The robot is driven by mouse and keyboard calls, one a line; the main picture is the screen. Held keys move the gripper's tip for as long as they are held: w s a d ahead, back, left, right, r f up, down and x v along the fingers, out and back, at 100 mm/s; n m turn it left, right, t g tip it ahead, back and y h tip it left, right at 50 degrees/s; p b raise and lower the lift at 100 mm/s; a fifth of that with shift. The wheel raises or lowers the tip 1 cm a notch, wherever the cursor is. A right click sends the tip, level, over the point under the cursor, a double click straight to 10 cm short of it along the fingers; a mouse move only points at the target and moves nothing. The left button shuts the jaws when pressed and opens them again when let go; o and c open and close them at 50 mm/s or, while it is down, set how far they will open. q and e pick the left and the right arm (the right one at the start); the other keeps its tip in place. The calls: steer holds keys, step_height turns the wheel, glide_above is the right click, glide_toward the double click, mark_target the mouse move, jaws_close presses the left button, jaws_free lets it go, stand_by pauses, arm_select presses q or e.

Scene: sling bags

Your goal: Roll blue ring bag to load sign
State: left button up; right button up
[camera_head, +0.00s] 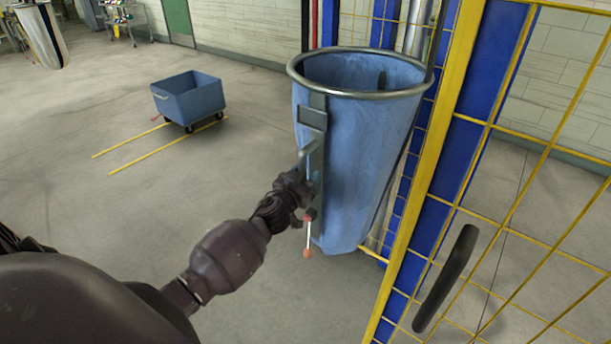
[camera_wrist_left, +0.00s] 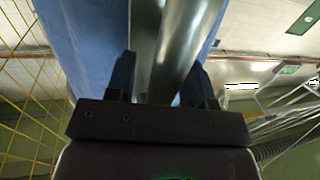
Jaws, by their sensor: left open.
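The blue ring bag (camera_head: 362,150) is a tall tapered bag under a grey metal ring. It hangs upright beside the yellow and blue mesh frame in the head view. A grey metal bar with a bent handle (camera_head: 309,152) runs down its left side. My left gripper (camera_head: 306,187) is at this handle, low on the bag's side. In the left wrist view the open fingers (camera_wrist_left: 162,78) stand on either side of the grey metal, with blue bag surface (camera_wrist_left: 80,45) behind. Whether they touch the metal is unclear. I cannot make out a load sign. My right gripper is out of view.
A blue wheeled cart (camera_head: 188,98) stands at the back left by yellow floor lines (camera_head: 120,146). The yellow mesh frame (camera_head: 432,150) closes off the right, with a dark elongated bar (camera_head: 447,278) in front. Grey floor (camera_head: 90,210) is open on the left.

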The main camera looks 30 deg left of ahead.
arm_select(q)
jaws_close()
steer(key=shift+a, duration=0.1)
stand_by(0.3)
